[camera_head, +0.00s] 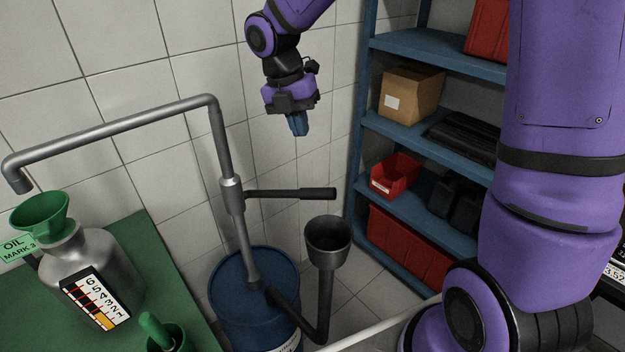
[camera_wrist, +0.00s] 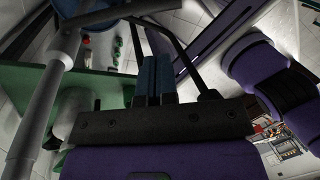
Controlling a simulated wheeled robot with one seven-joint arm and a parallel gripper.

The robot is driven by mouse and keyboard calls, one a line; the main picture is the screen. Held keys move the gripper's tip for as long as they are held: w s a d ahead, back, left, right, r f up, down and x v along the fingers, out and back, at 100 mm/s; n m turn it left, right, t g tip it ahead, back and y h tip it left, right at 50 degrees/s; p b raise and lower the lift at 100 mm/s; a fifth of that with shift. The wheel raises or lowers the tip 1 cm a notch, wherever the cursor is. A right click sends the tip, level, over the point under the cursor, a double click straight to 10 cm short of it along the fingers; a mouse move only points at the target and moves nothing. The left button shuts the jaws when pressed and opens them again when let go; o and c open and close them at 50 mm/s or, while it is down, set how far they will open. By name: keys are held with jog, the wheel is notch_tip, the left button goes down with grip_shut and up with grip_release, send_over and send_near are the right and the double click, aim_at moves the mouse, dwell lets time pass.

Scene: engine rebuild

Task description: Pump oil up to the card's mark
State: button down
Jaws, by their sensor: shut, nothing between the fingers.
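The hand pump (camera_head: 234,195) stands on a blue drum (camera_head: 240,315), its long spout reaching left. Its dark lever (camera_head: 292,194) sticks out level to the right. A green funnel (camera_head: 40,213) sits in the neck of a metal oil can (camera_head: 105,262) under the spout's end. A green card (camera_head: 17,246) reads "OIL MARK 3". The can's level gauge (camera_head: 97,300) has numbered marks and an amber fill low down, below the upper marks. My gripper (camera_head: 299,126) is shut and empty, above the lever and apart from it. Its blue fingers show in the wrist view (camera_wrist: 152,80).
A dark funnel-shaped cup (camera_head: 327,240) on a bent pipe stands right of the pump, below the lever. A blue shelf unit (camera_head: 415,45) with a cardboard box (camera_head: 410,95) and red bins (camera_head: 395,175) is at the right. A green bench (camera_head: 150,240) holds the can.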

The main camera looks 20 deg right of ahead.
aim_at(318, 189)
jog(key=shift+f, duration=0.1)
jog(key=x, duration=1.3)
jog(key=shift+s+d+f, duration=0.1)
jog(key=shift+s+f, duration=0.05)
jog(key=shift+f, duration=0.25)
jog(key=shift+f, duration=0.15)
